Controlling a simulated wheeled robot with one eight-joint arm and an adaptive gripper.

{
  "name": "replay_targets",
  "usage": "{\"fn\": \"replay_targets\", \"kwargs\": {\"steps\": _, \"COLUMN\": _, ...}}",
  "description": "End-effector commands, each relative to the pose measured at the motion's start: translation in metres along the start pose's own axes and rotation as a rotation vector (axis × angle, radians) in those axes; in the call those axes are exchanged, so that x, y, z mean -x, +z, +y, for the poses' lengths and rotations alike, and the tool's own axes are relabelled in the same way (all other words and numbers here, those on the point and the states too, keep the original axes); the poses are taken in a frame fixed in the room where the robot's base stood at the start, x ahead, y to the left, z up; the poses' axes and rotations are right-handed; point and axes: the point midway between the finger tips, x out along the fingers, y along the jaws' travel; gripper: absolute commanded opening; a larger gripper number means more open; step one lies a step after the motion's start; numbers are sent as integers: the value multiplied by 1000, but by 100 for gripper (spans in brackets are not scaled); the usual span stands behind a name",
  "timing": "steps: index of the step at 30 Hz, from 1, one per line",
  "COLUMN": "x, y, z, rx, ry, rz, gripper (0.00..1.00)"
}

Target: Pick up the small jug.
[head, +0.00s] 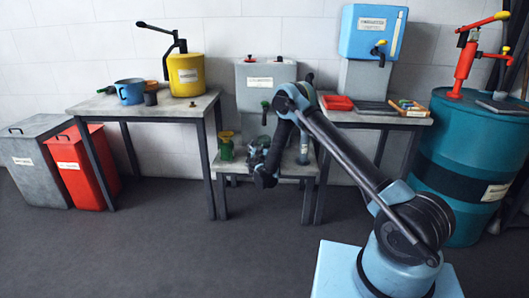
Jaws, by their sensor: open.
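A small green jug-like vessel with a yellow top (226,147) stands upright on the left part of the low grey bench. A blue jug (130,91) with a handle stands on the left table, beside a small dark cup (151,98). I cannot tell for certain which one is the small jug. My gripper (257,156) is at the low bench, just right of the green vessel and apart from it. It is open, and I see nothing held in it. My arm hides part of the bench top.
A grey tank (266,82) stands behind the low bench. A yellow pump can (186,76) is on the left table. A red tray (337,102) is on the right table, near a blue dispenser (367,35). A teal drum (459,170) stands at right. The floor in front is clear.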

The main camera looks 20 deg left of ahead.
Motion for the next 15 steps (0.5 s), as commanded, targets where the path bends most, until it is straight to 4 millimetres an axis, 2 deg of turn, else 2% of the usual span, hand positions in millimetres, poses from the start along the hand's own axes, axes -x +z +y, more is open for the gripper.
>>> {"fn": "replay_targets", "kwargs": {"steps": 10, "x": -4, "y": 0, "z": -5, "rx": -1, "ry": -4, "rz": -1, "gripper": 91}}
{"fn": "replay_targets", "kwargs": {"steps": 15, "x": -2, "y": 0, "z": -8, "rx": 0, "ry": -6, "rz": 0, "gripper": 52}}
